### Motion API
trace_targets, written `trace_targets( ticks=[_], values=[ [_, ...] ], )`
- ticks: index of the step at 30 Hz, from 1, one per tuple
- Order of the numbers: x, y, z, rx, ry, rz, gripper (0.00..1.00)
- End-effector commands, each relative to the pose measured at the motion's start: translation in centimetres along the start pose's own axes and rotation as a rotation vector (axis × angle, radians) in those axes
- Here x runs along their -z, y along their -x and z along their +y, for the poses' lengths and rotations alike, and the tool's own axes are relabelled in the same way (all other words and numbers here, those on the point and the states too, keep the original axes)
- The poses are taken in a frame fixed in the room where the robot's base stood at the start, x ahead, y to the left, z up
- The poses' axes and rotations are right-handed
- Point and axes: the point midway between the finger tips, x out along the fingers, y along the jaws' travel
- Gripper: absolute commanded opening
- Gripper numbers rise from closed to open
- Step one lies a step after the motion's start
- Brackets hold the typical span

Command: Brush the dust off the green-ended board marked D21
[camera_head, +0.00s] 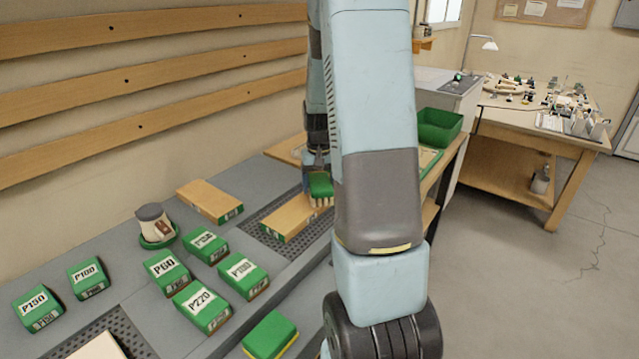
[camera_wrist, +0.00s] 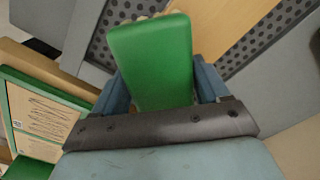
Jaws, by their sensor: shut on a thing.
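My gripper (camera_head: 317,162) is shut on a green-backed brush (camera_head: 321,185) with pale bristles pointing down. In the wrist view the brush's green back (camera_wrist: 152,60) fills the space between the fingers. A wooden board (camera_head: 288,220) with a green end lies on the perforated grille (camera_head: 262,213), below and beside the brush. I cannot tell whether the bristles touch it. The same board shows in the wrist view (camera_wrist: 232,22). A second wooden board (camera_head: 208,199) with a green end lies on the bench to the left. The end markings are too small to read, and no dust can be made out.
Several green grit-marked blocks (camera_head: 167,270) stand on the near left bench. A dark-topped round object (camera_head: 152,226) sits behind them. A green and yellow block (camera_head: 270,335) is at the front. A green bin (camera_head: 438,128) stands right of my arm. A printed sheet (camera_wrist: 38,122) lies left in the wrist view.

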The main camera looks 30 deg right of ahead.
Motion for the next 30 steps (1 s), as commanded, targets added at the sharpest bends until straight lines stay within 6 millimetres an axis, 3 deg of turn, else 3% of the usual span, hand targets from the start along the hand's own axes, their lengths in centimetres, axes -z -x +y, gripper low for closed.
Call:
trace_targets(
  ticks=[30],
  values=[
    [0.90,-0.69,0.93,0.000,0.001,0.001,0.46]
  ],
)
